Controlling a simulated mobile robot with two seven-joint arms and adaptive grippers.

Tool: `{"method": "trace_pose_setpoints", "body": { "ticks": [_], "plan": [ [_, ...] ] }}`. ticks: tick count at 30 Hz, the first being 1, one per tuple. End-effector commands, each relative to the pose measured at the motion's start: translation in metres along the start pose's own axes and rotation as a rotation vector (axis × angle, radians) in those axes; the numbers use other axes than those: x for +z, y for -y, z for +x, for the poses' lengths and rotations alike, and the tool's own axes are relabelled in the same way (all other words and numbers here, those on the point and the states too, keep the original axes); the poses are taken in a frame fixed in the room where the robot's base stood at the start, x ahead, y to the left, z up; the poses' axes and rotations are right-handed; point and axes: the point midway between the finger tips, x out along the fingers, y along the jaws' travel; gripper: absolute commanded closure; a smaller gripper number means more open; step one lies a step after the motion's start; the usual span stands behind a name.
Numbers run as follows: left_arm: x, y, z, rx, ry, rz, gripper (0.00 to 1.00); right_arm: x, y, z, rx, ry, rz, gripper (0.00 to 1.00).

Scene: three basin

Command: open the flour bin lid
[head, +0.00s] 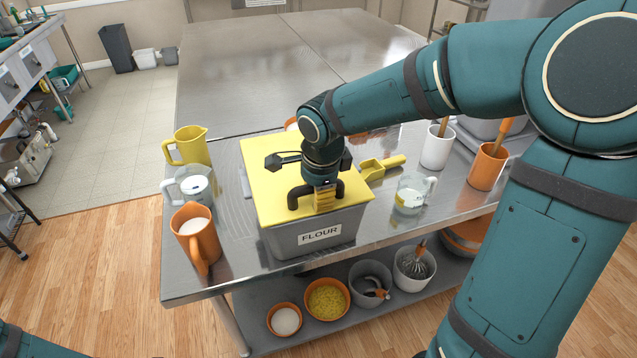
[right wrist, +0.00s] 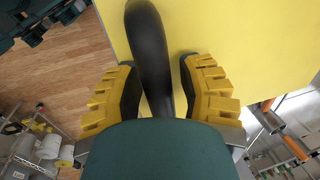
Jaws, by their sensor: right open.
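The grey flour bin (head: 318,238) stands on the steel table with a "FLOUR" label on its front. Its yellow lid (head: 270,185) lies flat on top and looks closed. A black handle (head: 296,198) rises near the lid's front edge. My right gripper (head: 324,198) is over the handle, pointing down. In the right wrist view, the handle (right wrist: 147,45) runs between the open yellow-padded fingers of the right gripper (right wrist: 157,75), with a gap visible at the right finger. Contact at the left finger is unclear. My left gripper is out of view.

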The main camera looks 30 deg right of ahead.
Motion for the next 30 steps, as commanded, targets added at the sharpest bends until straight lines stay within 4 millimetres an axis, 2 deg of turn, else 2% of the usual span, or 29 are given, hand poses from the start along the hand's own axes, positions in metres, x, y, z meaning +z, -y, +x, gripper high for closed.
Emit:
{"method": "trace_pose_setpoints", "body": {
  "ticks": [10, 13, 14, 30],
  "plan": [
    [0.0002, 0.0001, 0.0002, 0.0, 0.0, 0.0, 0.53, -0.0002, -0.0001, 0.0024, 0.0, 0.0, 0.0, 0.62],
    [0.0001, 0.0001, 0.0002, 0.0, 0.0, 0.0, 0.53, -0.0001, -0.0001, 0.0024, 0.0, 0.0, 0.001, 0.98],
    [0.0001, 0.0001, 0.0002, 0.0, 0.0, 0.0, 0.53, -0.0001, -0.0002, 0.0023, 0.0, 0.0, 0.001, 1.0],
    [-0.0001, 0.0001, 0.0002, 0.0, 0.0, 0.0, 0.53, -0.0001, -0.0003, 0.0022, 0.001, 0.0, 0.0, 1.0]
  ]
}}
